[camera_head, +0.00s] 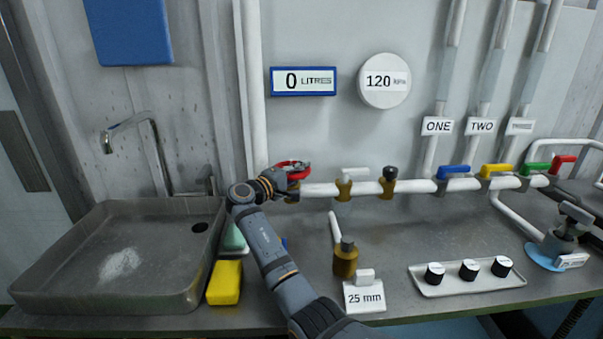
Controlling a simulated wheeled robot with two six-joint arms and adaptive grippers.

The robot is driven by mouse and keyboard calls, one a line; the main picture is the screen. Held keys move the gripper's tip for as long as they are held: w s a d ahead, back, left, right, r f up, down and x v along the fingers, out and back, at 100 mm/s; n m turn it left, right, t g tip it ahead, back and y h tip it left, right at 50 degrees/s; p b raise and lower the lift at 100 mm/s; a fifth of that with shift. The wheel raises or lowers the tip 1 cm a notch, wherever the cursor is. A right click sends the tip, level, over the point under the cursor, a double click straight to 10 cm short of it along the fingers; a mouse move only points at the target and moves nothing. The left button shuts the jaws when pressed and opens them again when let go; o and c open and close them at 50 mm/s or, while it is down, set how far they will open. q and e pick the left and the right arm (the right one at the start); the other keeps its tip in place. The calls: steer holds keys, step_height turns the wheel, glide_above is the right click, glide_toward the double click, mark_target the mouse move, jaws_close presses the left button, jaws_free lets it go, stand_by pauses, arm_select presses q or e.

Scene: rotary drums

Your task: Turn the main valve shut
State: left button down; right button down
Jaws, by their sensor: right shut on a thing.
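The main valve is most likely the red round handwheel (292,164) at the left end of the white horizontal pipe. My right arm reaches up from the bottom middle, and my right gripper (283,181) is at this wheel, shut on its rim. The gripper hides part of the wheel and the valve body below it. How far the wheel is turned cannot be told. My left gripper is out of view.
The white pipe (330,189) runs right along the bench to blue (453,172), yellow (496,170), green and red lever handles. A grey sink (60,270) is at left. A brass fitting (345,260) stands near a 25 mm card (364,297). Displays read 0 litres (303,81) and 120 (384,81).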

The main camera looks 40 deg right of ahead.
steer(key=c, duration=1.3)
jaws_free()
steer(key=v, duration=1.2)
steer(key=shift+r, duration=0.1)
